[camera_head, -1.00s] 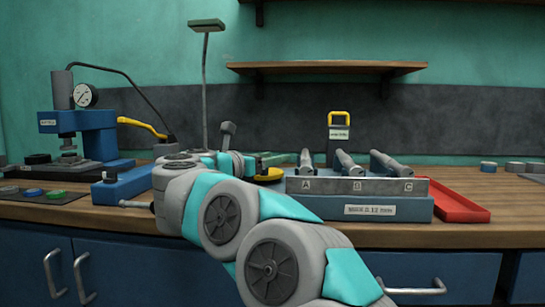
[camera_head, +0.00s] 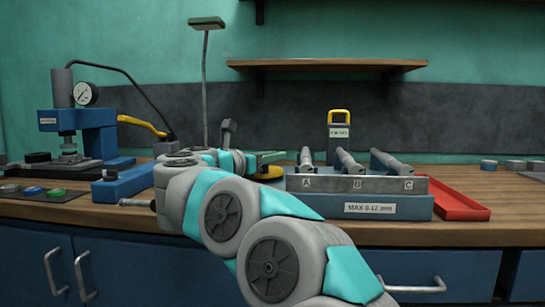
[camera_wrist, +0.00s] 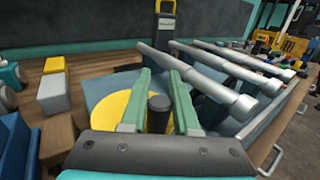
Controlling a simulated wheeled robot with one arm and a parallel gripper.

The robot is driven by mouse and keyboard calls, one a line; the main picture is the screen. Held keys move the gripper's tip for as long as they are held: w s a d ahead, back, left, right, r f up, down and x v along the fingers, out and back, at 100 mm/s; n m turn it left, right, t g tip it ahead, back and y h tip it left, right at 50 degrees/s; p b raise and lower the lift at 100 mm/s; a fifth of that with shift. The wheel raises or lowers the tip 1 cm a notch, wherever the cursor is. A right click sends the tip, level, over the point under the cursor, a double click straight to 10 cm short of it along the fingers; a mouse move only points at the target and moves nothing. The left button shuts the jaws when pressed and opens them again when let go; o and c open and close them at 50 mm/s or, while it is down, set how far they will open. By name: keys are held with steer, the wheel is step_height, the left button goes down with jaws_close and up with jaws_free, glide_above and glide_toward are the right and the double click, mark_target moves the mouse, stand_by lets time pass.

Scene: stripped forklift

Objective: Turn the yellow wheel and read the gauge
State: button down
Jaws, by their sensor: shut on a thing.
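The yellow wheel (camera_wrist: 108,117) lies flat on a blue-grey surface in the wrist view, partly hidden by my fingers. In the head view only part of the wheel (camera_head: 270,173) shows behind my arm. A dark upright knob (camera_wrist: 160,108) stands at the wheel. My gripper (camera_wrist: 161,110) is shut on this knob, with one green finger on each side. In the head view my gripper (camera_head: 268,157) is partly hidden by my wrist. A round white gauge (camera_head: 85,94) with a dark needle sits on the blue press at the left; its figures are too small to read.
A rack (camera_head: 375,207) labelled A, B, C holds grey cylindrical tools just right of my gripper. A red tray (camera_head: 463,205) lies beyond it. The blue press (camera_head: 97,120) has a yellow lever (camera_head: 140,125). A yellow-handled block (camera_head: 339,135) stands behind the rack.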

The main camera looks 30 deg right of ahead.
steer(key=shift+w+a+f+b, duration=0.1)
steer(key=shift+b, duration=0.35)
steer(key=m+g+b, duration=0.1)
steer(key=b, duration=0.2)
steer(key=shift+a+g+h, duration=0.15)
steer(key=shift+g+h, duration=0.25)
steer(key=shift+m+g+b, duration=0.6)
steer(key=shift+m+g, duration=0.1)
steer(key=shift+g, duration=0.2)
steer(key=shift+a+m+g, duration=0.1)
steer(key=shift+m+g, duration=0.2)
steer(key=shift+g, duration=0.2)
steer(key=c, duration=0.7)
jaws_free()
steer(key=shift+s, duration=0.2)
steer(key=shift+o, duration=0.2)
steer(key=shift+a, duration=0.15)
steer(key=shift+s+a+b, duration=0.15)
steer(key=shift+a, duration=1.1)
steer(key=shift+s+a+b, duration=0.2)
steer(key=shift+a, duration=1.1)
steer(key=shift+s+a+b, duration=0.15)
steer(key=shift+a, duration=1.1)
